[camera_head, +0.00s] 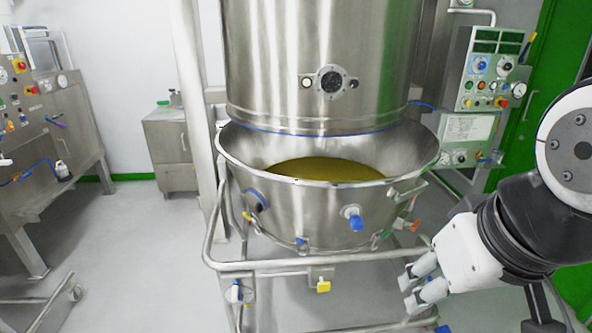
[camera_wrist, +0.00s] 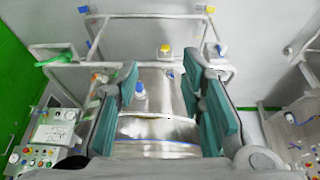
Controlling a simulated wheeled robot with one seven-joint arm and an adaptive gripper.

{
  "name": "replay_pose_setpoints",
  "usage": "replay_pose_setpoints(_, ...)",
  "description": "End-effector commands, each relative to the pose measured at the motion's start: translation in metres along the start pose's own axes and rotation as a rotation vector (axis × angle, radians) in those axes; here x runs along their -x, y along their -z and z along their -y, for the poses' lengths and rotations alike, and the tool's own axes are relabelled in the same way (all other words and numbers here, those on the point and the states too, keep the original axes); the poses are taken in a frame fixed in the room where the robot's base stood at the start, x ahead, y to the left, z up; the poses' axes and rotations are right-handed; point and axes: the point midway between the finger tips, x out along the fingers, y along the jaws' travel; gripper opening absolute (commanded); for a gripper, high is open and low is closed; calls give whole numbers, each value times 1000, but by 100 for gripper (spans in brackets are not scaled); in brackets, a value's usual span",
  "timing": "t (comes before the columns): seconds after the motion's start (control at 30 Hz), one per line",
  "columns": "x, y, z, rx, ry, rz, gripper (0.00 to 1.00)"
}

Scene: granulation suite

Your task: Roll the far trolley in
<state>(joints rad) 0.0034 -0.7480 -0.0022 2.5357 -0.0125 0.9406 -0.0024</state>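A steel trolley (camera_head: 300,266) with a tubular frame carries a round, open steel bowl (camera_head: 300,215) that holds yellow-green material. The bowl is below a large steel cylinder (camera_head: 320,60), and a gap shows between their rims at the front. My gripper (camera_head: 412,291) is at the trolley's front right, beside the end of its rail. In the wrist view my gripper (camera_wrist: 160,78) is open, with its green pads apart. The bowl's side (camera_wrist: 155,105) and a blue-and-white fitting (camera_wrist: 140,91) show between the pads. I cannot tell whether a finger touches the frame.
A control panel (camera_head: 484,80) hangs at the right by a green door frame. A steel machine (camera_head: 45,110) stands at the left, with part of another frame on a castor (camera_head: 75,293) below it. A small cabinet (camera_head: 170,150) stands behind. Open floor (camera_head: 140,240) lies left of the trolley.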

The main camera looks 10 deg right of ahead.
Motion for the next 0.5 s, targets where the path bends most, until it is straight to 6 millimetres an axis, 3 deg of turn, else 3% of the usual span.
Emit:
replay_pose_setpoints(0.03,-2,1,0,-8,2,0,20)
replay_pose_setpoints(0.13,-17,8,3,-72,22,4,0)
replay_pose_setpoints(0.27,-56,29,8,-276,80,13,0)
replay_pose_setpoints(0.5,-143,80,11,-824,206,39,0)
